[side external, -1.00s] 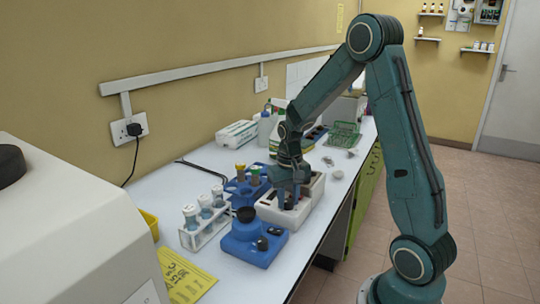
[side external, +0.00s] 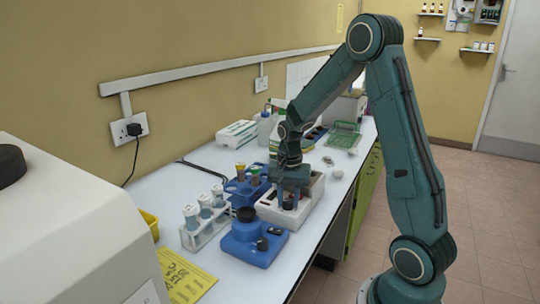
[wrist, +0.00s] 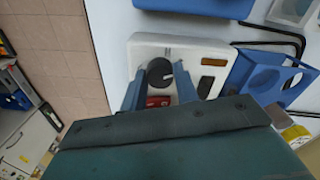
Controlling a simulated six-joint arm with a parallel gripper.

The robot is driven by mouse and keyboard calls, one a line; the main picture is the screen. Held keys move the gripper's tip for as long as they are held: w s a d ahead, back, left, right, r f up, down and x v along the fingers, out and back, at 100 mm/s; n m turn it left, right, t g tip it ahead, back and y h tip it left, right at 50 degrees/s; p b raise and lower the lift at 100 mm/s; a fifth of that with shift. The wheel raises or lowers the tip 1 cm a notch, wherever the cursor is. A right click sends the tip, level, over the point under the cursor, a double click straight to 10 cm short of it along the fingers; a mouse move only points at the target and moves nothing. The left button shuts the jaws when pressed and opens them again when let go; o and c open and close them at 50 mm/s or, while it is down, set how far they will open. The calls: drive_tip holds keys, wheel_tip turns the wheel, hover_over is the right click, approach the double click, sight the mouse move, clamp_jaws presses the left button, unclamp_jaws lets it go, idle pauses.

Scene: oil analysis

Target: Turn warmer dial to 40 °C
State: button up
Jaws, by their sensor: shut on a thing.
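The warmer is a white box (side external: 305,207) on the bench in the side external view. In the wrist view, its white top (wrist: 205,53) carries a round black dial (wrist: 158,72) with a pale pointer mark toward the right edge of the picture. My gripper (side external: 292,202) points down over the warmer. In the wrist view, its two blue-grey fingers (wrist: 160,76) stand on either side of the dial and are shut on it. A red switch or display (wrist: 158,101) sits below the dial, partly hidden. The temperature markings are too small to read.
A blue device (side external: 253,243) stands in front of the warmer. A white rack with capped tubes (side external: 205,226) and a blue rack (side external: 244,188) stand to the left. A yellow sheet (side external: 188,276) lies near the front. The bench's right edge is close to the warmer.

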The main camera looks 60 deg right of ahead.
sight(288, 200)
idle(0.3)
drive_tip(key=o, duration=1)
drive_tip(key=shift+r, duration=0.1)
wheel_tip(288, 200, up, 14)
drive_tip(key=shift+f, duration=0.15)
drive_tip(key=s+a+r+n+t, duration=0.1)
drive_tip(key=s+a+n+t, duration=0.1)
drive_tip(key=s+a+n, duration=0.2)
drive_tip(key=s+a+r+n+t, duration=0.1)
drive_tip(key=s+a+r+n, duration=0.1)
drive_tip(key=s+a+n, duration=0.3)
drive_tip(key=s+a+r+n+t, duration=0.1)
drive_tip(key=s+a+n+t, duration=0.1)
drive_tip(key=s+a+n, duration=0.3)
drive_tip(key=shift+s+a+r+t, duration=0.1)
drive_tip(key=shift+s+a, duration=0.2)
drive_tip(key=shift+a, duration=0.35)
drive_tip(key=shift+s+a+t, duration=0.1)
drive_tip(key=shift+s+a, duration=0.25)
drive_tip(key=shift+a, duration=0.25)
drive_tip(key=shift+s+a+r+t, duration=0.1)
drive_tip(key=shift+s+a, duration=0.2)
drive_tip(key=shift+a, duration=0.35)
